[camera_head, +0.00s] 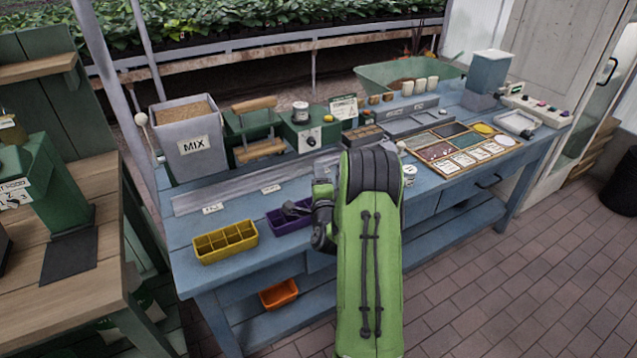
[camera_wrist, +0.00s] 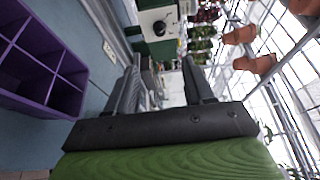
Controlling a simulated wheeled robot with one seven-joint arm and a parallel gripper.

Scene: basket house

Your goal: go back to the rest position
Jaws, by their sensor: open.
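My gripper (camera_wrist: 165,78) is open, and no object shows between its two dark fingers in the wrist view. In the head view my gripper (camera_head: 293,208) is partly hidden by my green arm and lies in front of or over the purple divided tray (camera_head: 285,224). I cannot tell its exact height above the tray. The purple tray also shows at the left of the wrist view (camera_wrist: 38,62), apart from the fingers, with empty compartments in sight.
The blue workbench (camera_head: 190,262) carries a yellow divided tray (camera_head: 226,242), a grey MIX bin (camera_head: 187,140) and a green box with a dial (camera_head: 312,132). An orange bin (camera_head: 279,294) is on the lower shelf.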

